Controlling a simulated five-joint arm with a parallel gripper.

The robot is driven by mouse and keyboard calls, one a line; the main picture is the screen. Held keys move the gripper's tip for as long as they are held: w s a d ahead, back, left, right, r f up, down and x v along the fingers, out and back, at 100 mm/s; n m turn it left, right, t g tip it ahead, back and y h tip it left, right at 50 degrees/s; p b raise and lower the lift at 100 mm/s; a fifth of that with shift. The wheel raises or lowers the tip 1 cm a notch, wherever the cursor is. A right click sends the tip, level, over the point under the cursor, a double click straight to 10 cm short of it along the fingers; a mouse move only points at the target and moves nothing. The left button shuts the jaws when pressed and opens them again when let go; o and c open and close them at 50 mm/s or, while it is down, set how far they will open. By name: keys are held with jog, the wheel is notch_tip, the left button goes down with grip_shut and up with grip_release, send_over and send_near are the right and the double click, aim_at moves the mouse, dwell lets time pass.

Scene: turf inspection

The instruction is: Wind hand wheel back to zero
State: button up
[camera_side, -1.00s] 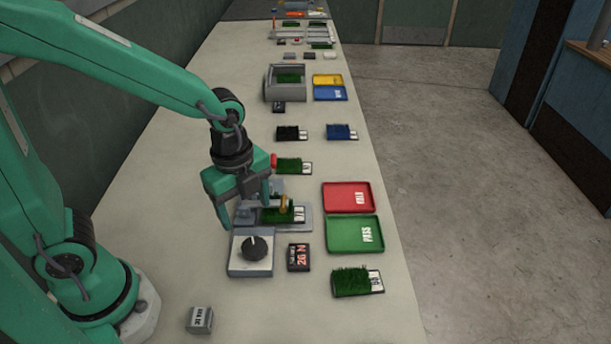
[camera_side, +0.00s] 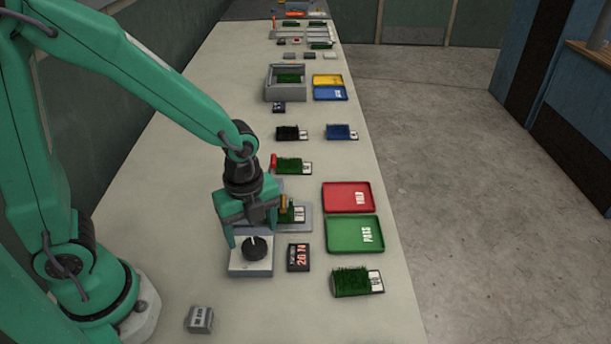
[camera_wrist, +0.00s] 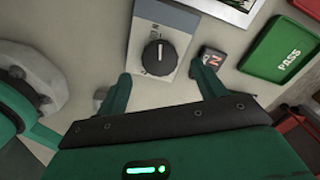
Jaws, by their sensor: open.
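The hand wheel (camera_side: 255,248) is a round black knob with a white pointer line, set on a light grey box (camera_side: 250,270). In the wrist view the hand wheel (camera_wrist: 159,57) shows its white line running lengthwise along the box, with faint markings beside it. My gripper (camera_side: 250,238) is open and empty, over the box with a finger toward each side of the wheel. In the wrist view my gripper (camera_wrist: 168,80) has its fingers wide apart, the wheel between and ahead of them. The dark display (camera_side: 298,257) beside the box shows red characters, apparently 20 N.
A green PASS tray (camera_side: 355,250) and a red tray (camera_side: 348,184) lie to the right. A turf sample (camera_side: 350,282) lies in front of them. A small grey block (camera_side: 199,319) sits near the front. Another turf piece (camera_side: 286,215) is on the fixture behind the wheel.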

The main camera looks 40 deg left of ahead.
aim_at(254, 245)
jog(key=shift+f, duration=2.15)
jog(key=c, duration=1)
